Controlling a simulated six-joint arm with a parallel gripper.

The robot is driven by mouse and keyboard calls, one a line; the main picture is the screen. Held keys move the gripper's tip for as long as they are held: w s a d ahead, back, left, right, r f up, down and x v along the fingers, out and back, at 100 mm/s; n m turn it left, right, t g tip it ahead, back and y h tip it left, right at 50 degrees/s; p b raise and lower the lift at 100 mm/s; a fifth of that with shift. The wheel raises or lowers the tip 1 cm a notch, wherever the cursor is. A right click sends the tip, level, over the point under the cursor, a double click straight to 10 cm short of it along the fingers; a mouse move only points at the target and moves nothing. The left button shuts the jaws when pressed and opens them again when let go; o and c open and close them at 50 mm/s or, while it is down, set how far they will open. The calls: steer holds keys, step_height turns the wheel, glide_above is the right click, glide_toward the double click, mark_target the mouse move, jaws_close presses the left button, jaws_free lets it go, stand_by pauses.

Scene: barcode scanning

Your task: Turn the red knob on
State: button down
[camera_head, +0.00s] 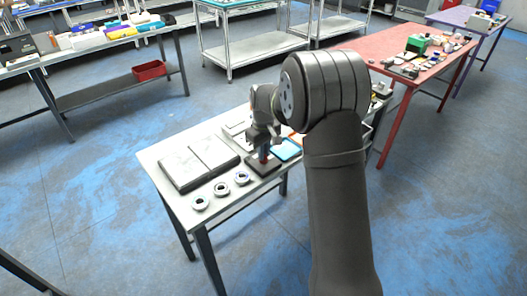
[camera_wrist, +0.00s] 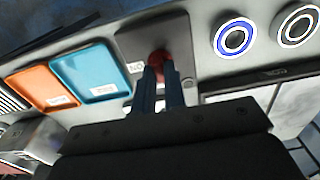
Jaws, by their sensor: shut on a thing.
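A red knob (camera_wrist: 158,58) sits on a dark base plate (camera_wrist: 142,32) in the wrist view, with a small white label reading "NO" beside it. In the head view the dark base (camera_head: 262,166) lies on the white table, and the knob is mostly hidden by my gripper. My gripper (camera_wrist: 160,72) points down at the knob, with its blue-grey fingers around it. The fingers are shut on the red knob. The gripper also shows in the head view (camera_head: 264,154). I cannot tell the knob's turn angle.
A blue tray (camera_wrist: 90,70) and an orange tray (camera_wrist: 42,86) lie on the other side. A flat grey two-panel case (camera_head: 198,160) is close by.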

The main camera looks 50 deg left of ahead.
steer(key=m, duration=0.4)
steer(key=shift+m, duration=0.3)
steer(key=m, duration=0.4)
steer(key=shift+m, duration=0.3)
steer(key=m, duration=0.4)
steer(key=shift+m, duration=2.4)
steer(key=c, duration=1.5)
jaws_free()
